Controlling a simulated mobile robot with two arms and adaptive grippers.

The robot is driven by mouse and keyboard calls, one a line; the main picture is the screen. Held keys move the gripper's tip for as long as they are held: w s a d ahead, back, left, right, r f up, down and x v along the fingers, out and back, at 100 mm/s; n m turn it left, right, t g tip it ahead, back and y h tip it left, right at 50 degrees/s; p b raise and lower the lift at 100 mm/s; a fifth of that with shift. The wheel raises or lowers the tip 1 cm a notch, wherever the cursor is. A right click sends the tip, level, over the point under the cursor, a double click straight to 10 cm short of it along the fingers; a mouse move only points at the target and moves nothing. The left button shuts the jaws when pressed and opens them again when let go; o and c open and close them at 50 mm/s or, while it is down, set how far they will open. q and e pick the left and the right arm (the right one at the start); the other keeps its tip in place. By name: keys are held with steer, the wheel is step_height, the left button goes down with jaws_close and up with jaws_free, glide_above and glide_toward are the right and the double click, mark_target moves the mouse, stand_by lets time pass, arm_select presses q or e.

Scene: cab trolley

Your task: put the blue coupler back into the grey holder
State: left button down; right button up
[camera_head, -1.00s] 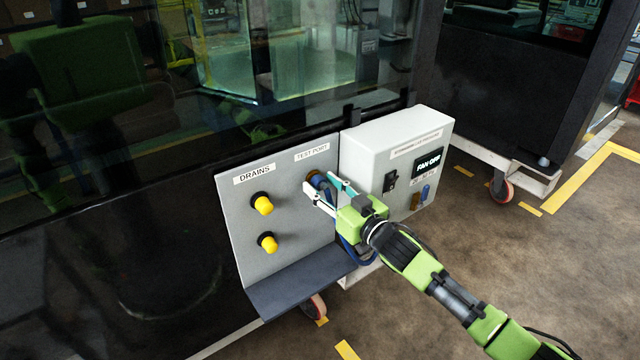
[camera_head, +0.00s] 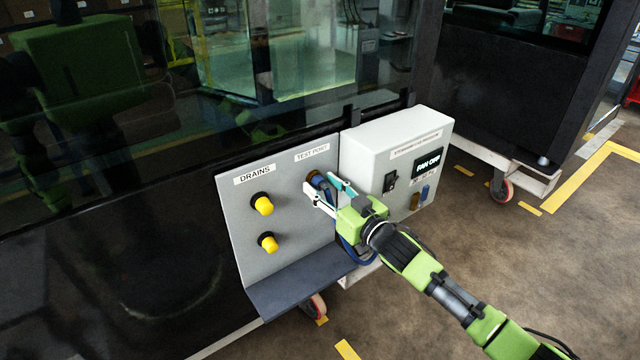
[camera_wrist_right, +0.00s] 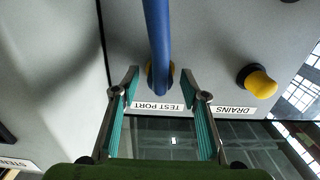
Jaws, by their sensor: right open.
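The blue coupler (camera_head: 318,181) is at the brass fitting under the TEST PORT label on the grey panel. A blue hose (camera_wrist_right: 157,35) runs from it, and in the right wrist view the coupler end (camera_wrist_right: 156,80) covers much of the fitting. My right gripper (camera_head: 324,190) is open, its fingers on either side of the coupler. In the wrist view the right gripper (camera_wrist_right: 160,82) shows clear gaps on both sides of the hose. I cannot make out the grey holder for certain. My left gripper is not in view.
Two yellow-capped drains (camera_head: 264,205) stick out left of the port. A white box (camera_head: 395,150) with a FAN OFF display and a black switch projects at the right. A dark shelf (camera_head: 305,283) juts out below the panel. The floor at the right is clear.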

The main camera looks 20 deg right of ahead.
mark_target(327, 189)
stand_by(0.4)
jaws_close()
steer(key=shift+s+p, duration=0.1)
steer(key=shift+p, duration=0.25)
steer(key=shift+s, duration=0.15)
steer(key=shift+s+d+p, duration=0.35)
steer(key=shift+s+p, duration=0.05)
steer(key=shift+s, duration=0.25)
steer(key=shift+p+v, duration=1)
steer(key=shift+v, duration=0.95)
